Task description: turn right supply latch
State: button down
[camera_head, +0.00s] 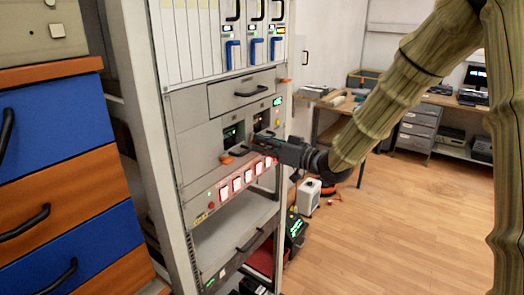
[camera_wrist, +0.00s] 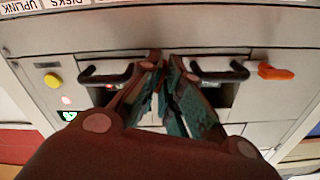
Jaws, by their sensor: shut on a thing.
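My gripper (camera_head: 258,143) reaches from the right to the supply bay of the grey rack. In the wrist view my gripper (camera_wrist: 165,62) has its fingertips nearly together between two black handles, the left one (camera_wrist: 107,74) and the right one (camera_wrist: 219,71). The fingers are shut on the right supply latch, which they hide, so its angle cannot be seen. The other, orange supply latch (camera_wrist: 275,71) is free at the right of the upside-down wrist view. In the head view this left latch (camera_head: 227,160) shows at the bay's lower left.
A grey drawer with a black handle (camera_head: 252,92) sits above the bay. A row of lit red switches (camera_head: 237,184) lies below it. A yellow button (camera_wrist: 52,80) shows in the wrist view. A blue and orange drawer cabinet (camera_head: 55,135) stands left. The floor at right is clear.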

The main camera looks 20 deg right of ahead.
jog(key=shift+f+n+b, duration=0.15)
jog(key=shift+n+b, duration=0.9)
jog(key=shift+n, duration=0.95)
jog(key=c, duration=1.5)
grip_release()
jog(key=v, duration=1.2)
jog(key=shift+d, duration=0.1)
